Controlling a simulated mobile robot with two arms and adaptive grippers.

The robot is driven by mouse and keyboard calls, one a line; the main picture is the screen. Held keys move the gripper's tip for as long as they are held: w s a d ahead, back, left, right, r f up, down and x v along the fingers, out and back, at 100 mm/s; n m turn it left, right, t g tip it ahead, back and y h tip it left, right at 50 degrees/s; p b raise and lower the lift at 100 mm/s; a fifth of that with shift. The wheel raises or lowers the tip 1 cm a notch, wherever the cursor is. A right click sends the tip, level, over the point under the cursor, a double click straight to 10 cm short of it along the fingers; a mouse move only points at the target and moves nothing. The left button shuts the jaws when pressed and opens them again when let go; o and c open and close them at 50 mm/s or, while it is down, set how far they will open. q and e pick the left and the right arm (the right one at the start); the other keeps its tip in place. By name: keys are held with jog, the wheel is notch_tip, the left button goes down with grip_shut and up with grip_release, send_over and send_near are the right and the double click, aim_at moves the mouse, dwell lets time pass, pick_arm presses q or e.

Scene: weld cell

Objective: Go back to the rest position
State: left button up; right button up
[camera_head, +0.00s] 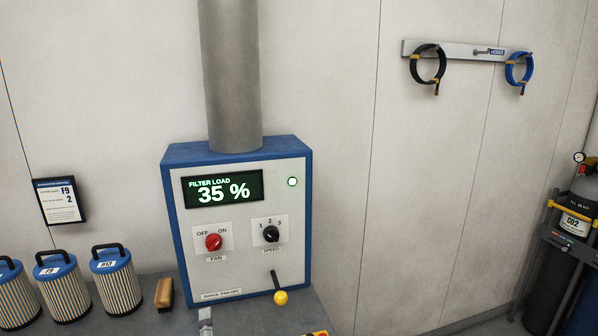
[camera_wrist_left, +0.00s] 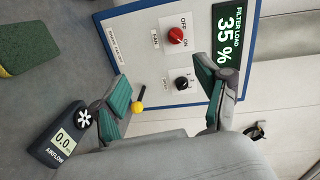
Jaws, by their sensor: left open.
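My left gripper (camera_wrist_left: 160,75) shows in the left wrist view with its two green-padded fingers spread and nothing between the pads. It faces the blue-framed filter unit (camera_head: 303,230), which also shows in the wrist view (camera_wrist_left: 150,60). The red fan knob (camera_head: 213,242), the black speed knob (camera_head: 271,233) and the yellow-tipped lever (camera_head: 281,297) are on its front. In the wrist view the lever tip (camera_wrist_left: 137,107) appears between the fingers; its distance cannot be told. Neither gripper can be made out in the head view. My right gripper is not in view.
The display reads filter load 35 %. Several filters (camera_head: 116,282) and a brush (camera_head: 164,294) stand left of the unit. An airflow meter (camera_wrist_left: 58,138) reading 0.0 is near the left finger in the wrist view. Gas cylinders (camera_head: 570,230) stand at the right.

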pick_arm(q)
jog(key=s+a+f+n+g+h, duration=0.1)
jog(key=s+a+f+n+g, duration=0.1)
jog(key=s+f+n+g, duration=0.3)
jog(key=s+a+f+n+g, duration=0.2)
jog(key=s+a+f, duration=0.1)
jog(key=s+f, duration=0.35)
jog(key=s+d+f+n+g+h, duration=0.1)
jog(key=s+f+n+g+h, duration=0.15)
jog(key=s, duration=0.65)
jog(key=s+d+f+n+g+h, duration=0.1)
jog(key=s+n+g+h, duration=0.15)
jog(key=s, duration=0.55)
notch_tip(320, 180, down, 35)
jog(key=s+g+b, duration=0.2)
jog(key=s+b, duration=0.1)
jog(key=b, duration=0.3)
jog(key=s+a+f+m+g+b, duration=0.1)
jog(key=s+f+b, duration=0.3)
jog(key=s+f, duration=1.1)
notch_tip(320, 180, down, 3)
jog(key=shift+s+a+f+y, duration=0.1)
jog(key=shift+s+a+y, duration=0.25)
jog(key=shift+a, duration=0.55)
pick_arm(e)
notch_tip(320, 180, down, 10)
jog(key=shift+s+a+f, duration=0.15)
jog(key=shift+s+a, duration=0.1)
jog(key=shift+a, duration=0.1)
